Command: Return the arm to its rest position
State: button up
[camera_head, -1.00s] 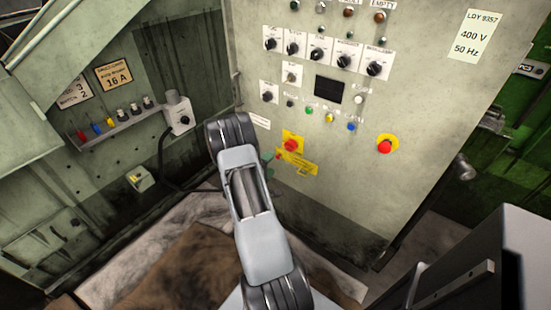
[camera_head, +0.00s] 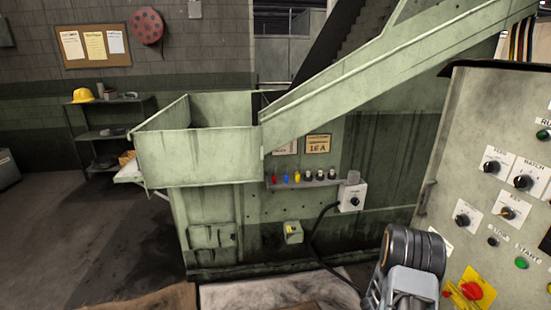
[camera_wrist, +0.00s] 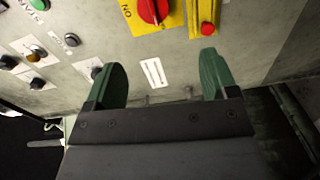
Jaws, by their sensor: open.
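My gripper (camera_wrist: 160,90) shows in the wrist view with its two green fingers apart and nothing between them. It faces the pale green control panel (camera_wrist: 150,45), with a small white label plate beyond the gap between the fingers. A red knob on a yellow plate (camera_wrist: 152,12) and a red button (camera_wrist: 207,28) lie above the fingertips in that view. In the head view only part of my arm (camera_head: 408,270) shows at the bottom right, in front of the control panel (camera_head: 455,130). My gripper is out of sight there.
A green machine with a hopper (camera_head: 195,155) and sloping chute (camera_head: 400,70) stands in the middle. A grey switch box (camera_head: 351,196) with a black cable is on its side. A shelf (camera_head: 103,133) with a yellow helmet (camera_head: 82,95) is at the back left. The floor (camera_head: 60,230) at left is clear.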

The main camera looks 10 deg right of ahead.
jog(key=w+a+f+m+t+y, duration=0.3)
jog(key=w+a+f+t+y, duration=0.15)
jog(key=a+f+y, duration=0.35)
jog(key=w+a+r+y+p, duration=0.2)
jog(key=a+r+y+p, duration=0.2)
jog(key=a+r+y, duration=0.65)
jog(key=s+a+r+n+p, duration=0.1)
jog(key=s+a+r+p, duration=0.2)
jog(key=a+r, duration=0.3)
jog(key=s+a+r+n+p, duration=0.1)
jog(key=s+a+r+p, duration=0.3)
jog(key=r, duration=1)
jog(key=s+a+r+n+p, duration=0.1)
jog(key=s+a+r+p, duration=0.3)
jog(key=a+r, duration=0.3)
notch_tip(320, 180, up, 3)
jog(key=shift+s+a+r+n+g+h, duration=0.2)
jog(key=shift+s+a+n+g+h, duration=0.2)
jog(key=shift+s, duration=0.5)
